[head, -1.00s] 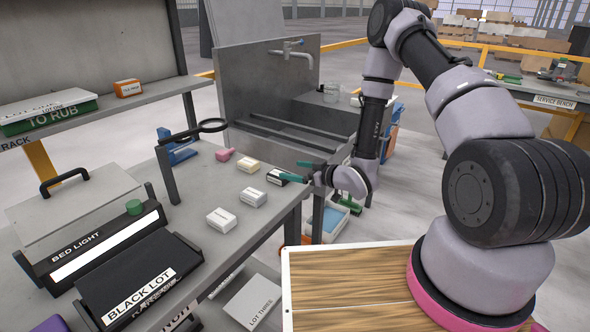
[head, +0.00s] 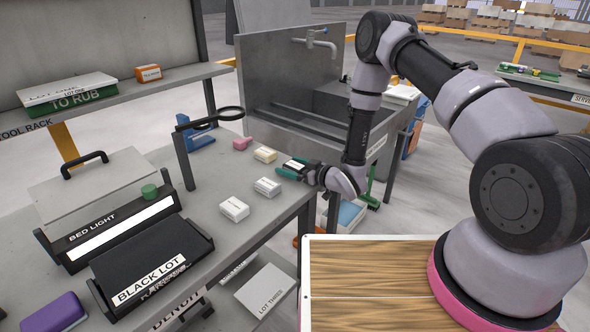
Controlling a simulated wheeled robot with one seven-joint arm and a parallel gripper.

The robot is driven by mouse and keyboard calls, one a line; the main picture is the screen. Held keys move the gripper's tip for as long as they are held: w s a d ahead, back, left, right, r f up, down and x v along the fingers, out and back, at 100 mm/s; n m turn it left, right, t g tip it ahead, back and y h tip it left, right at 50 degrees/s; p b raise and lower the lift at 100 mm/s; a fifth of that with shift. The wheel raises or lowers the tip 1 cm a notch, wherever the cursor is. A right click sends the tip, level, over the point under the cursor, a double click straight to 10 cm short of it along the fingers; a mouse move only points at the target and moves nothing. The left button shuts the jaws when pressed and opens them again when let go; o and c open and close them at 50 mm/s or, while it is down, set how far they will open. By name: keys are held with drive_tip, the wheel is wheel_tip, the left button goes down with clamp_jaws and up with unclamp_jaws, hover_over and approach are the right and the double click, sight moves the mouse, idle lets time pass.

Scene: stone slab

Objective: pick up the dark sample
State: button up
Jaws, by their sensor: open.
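The dark sample (head: 294,165), a small black block with a white label on top, lies near the right edge of the grey work table (head: 215,180). My gripper (head: 290,170) has green fingertips and reaches in from the right, low at the table top. It is open, with its fingertips right at the dark sample. The near finger shows along the block's front side; the far finger is mostly hidden, so I cannot tell whether either touches.
Two pale grey samples (head: 267,187) (head: 234,209), a cream sample (head: 264,155) and a pink piece (head: 242,143) lie close by. The black lot tray (head: 150,268) and bed light box (head: 110,225) fill the left. A sink (head: 285,75) stands beyond.

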drive_tip(key=shift+w+a, duration=0.5)
clamp_jaws()
